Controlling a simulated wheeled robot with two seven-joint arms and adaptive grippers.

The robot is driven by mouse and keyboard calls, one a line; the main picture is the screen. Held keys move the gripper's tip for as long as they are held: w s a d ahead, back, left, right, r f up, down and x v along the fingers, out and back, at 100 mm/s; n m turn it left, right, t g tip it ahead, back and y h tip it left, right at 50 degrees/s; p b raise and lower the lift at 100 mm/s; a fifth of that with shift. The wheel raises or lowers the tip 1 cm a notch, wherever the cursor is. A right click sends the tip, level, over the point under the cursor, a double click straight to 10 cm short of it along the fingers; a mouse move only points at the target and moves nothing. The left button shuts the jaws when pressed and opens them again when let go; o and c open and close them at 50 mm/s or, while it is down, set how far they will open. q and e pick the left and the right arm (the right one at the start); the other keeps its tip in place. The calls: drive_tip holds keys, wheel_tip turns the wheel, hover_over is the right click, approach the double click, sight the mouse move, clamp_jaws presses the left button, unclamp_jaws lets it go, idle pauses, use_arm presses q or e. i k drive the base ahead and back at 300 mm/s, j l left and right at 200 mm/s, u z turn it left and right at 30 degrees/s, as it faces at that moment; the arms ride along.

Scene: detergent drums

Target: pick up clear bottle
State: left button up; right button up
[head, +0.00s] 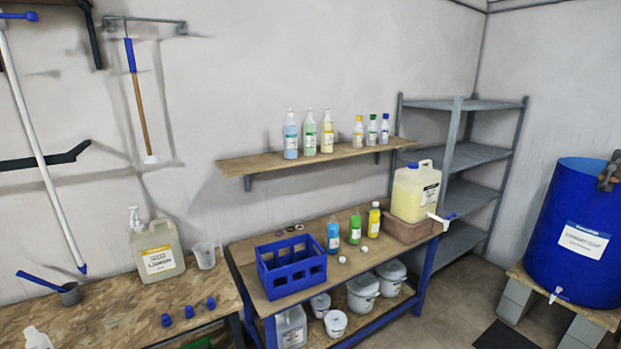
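A pale, whitish bottle (37,339) stands at the lower left on the chipboard bench (110,325). Its lower part is cut off by the picture edge, and I cannot tell whether it is clear. Several see-through bottles with coloured contents stand on the wall shelf (235,166), among them a light blue one (290,138), a pale green one (310,136) and a pale yellow one (327,136). Smaller capped bottles (372,132) stand to their right. Neither of my grippers is in view.
A blue bottle crate (291,268), blue (333,237), green (355,228) and yellow (374,219) bottles, and a yellow-filled canister (414,192) stand on the middle table. A labelled jug (160,250), a clear cup (204,256) and blue caps (189,312) occupy the bench.

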sight(374, 224)
drive_tip(key=i+j, duration=0.15)
drive_tip(key=i, duration=0.2)
drive_tip(key=i+j, duration=0.15)
drive_tip(key=i, duration=0.2)
drive_tip(key=i+j, duration=0.15)
drive_tip(key=i, duration=0.2)
